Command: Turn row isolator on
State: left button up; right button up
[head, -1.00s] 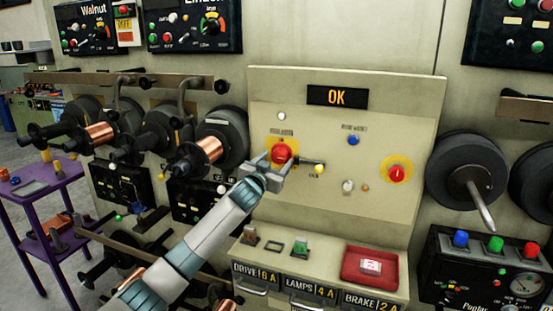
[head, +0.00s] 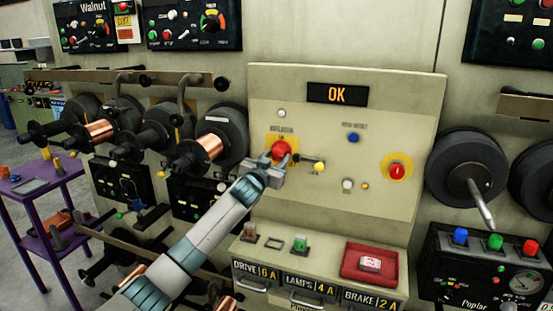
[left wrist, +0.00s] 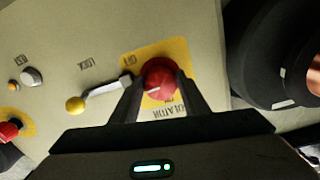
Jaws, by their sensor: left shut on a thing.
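The row isolator is a red round knob (head: 281,149) on a yellow plate, at the left of the beige panel (head: 320,210). It also shows in the left wrist view (left wrist: 160,80), with plate lettering reading "OFF" and part of "ISOLATOR". My left gripper (head: 279,160) is shut on the red knob, one finger on each side of it. A small lever with a yellow ball end (head: 319,166) sits just right of the knob, beside the word "LOCK" in the left wrist view. A display (head: 338,95) above reads "OK". My right gripper is not in view.
The panel also has a blue button (head: 353,138), a white knob (head: 348,185) and a red knob on a yellow disc (head: 397,171). Below are labelled drawers and a red tray (head: 346,268). Spools with copper wire (head: 208,149) jut out at left, a black spool (head: 464,173) at right.

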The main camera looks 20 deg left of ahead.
pick_arm(q)
jog(key=shift+n, duration=0.4)
jog(key=n, duration=0.3)
jog(key=shift+d+n, duration=0.1)
jog(key=shift+n, duration=0.2)
jog(key=n, duration=0.4)
jog(key=shift+d+r+n, duration=0.1)
jog(key=shift+n, duration=0.2)
jog(key=n+p, duration=0.2)
jog(key=n, duration=0.2)
jog(key=shift+r, duration=0.15)
jog(key=n+p, duration=0.2)
jog(key=n, duration=0.2)
jog(key=shift+n, duration=0.3)
jog(key=o, duration=1.1)
jog(key=shift+c, duration=0.2)
jog(key=shift+s, duration=0.1)
